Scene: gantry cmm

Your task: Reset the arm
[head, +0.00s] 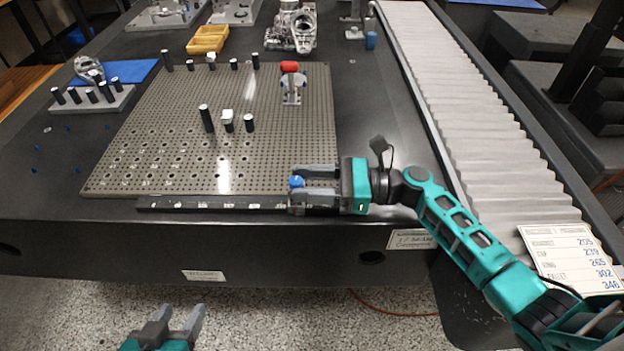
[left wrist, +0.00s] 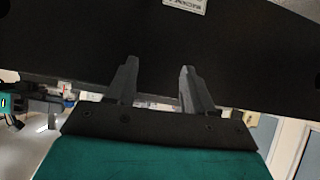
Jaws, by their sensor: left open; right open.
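My right arm (head: 462,232) is teal and reaches in from the lower right in the head view. Its gripper (head: 292,188) is open over the front right corner of the perforated plate, pointing left. A small blue piece (head: 296,181) shows at its fingertips; I cannot tell whether they touch it. My left gripper (head: 178,318) is low at the bottom of the head view, in front of the table and over the speckled floor. In the left wrist view the left gripper (left wrist: 158,75) is open, with nothing between its fingers and the dark table front beyond.
The perforated plate (head: 180,150) carries several black pins and a red-topped clamp (head: 290,80). A pin block (head: 95,100), a blue mat (head: 128,72) and a yellow tray (head: 207,39) lie behind left. A ribbed grey cover (head: 450,90) runs along the right. Floor ahead is clear.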

